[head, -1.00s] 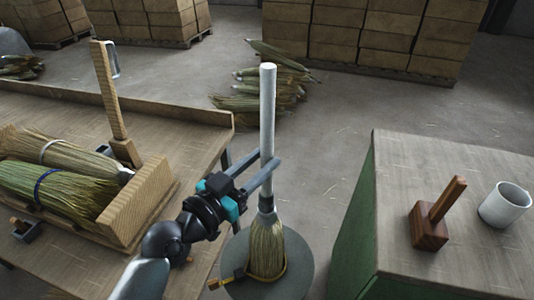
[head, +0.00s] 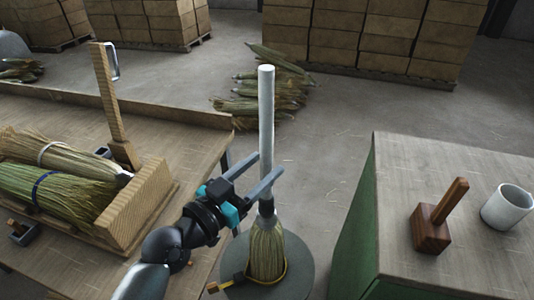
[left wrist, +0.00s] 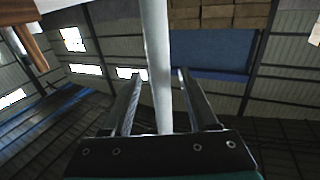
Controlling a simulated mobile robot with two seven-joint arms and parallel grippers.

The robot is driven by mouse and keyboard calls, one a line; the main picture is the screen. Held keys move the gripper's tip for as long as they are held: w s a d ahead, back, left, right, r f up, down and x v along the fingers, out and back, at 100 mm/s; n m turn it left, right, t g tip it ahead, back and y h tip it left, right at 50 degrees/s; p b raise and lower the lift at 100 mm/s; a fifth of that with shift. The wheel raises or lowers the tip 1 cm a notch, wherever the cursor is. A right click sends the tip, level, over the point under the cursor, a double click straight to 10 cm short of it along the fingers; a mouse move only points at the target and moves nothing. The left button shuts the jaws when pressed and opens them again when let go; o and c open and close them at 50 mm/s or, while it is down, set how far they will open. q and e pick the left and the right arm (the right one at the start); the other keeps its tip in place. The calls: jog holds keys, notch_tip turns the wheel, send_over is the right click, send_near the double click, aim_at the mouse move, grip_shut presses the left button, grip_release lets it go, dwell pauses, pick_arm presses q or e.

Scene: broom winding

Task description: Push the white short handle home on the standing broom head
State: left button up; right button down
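The white handle (head: 266,115) stands upright with its lower end at the grey collar of the broom head (head: 267,248). I cannot tell how deep it sits. The broom head stands bristles down on a round grey stand (head: 298,268). My left gripper (head: 269,163) is around the lower part of the handle, a little above the collar. In the left wrist view the handle (left wrist: 157,60) passes between the two fingers with a gap on each side, so the gripper is open. My right gripper is in neither view.
A wooden mallet (head: 432,232) and a white cup (head: 507,207) stand on the green-sided bench (head: 410,160) at right. On the left table, a wooden tray (head: 135,205) holds broom bundles, with an upright post (head: 110,95) behind.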

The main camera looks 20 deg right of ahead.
pick_arm(q)
jog(key=shift+o, duration=0.8)
jog(key=shift+r, duration=0.2)
jog(key=shift+a, duration=0.1)
